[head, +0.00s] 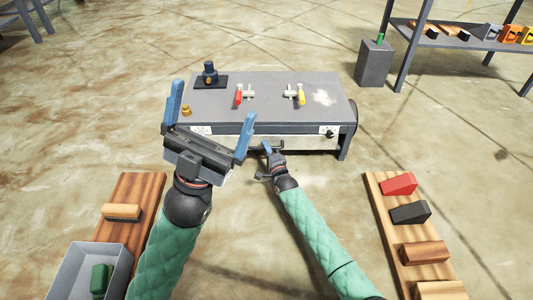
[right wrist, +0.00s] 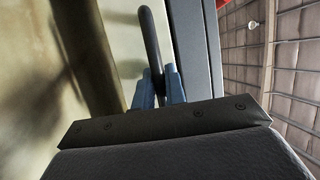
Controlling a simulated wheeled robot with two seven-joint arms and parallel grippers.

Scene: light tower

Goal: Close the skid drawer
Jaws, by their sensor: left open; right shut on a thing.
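The grey skid (head: 265,110) stands ahead in the head view, with a pale drawer front (head: 300,143) along its near side. I cannot tell from here how far the drawer stands out. A dark bar handle (right wrist: 150,40) runs between the blue fingers of my right gripper (head: 268,149) in the right wrist view. My right gripper (right wrist: 158,88) is shut on this handle at the front of the drawer. My left gripper (head: 213,101) is open and empty, held nearer the camera, its fingers hiding the skid's left front part.
Boards with blocks lie at lower left (head: 130,195) and right (head: 385,215). A grey bin (head: 65,270) stands lower left.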

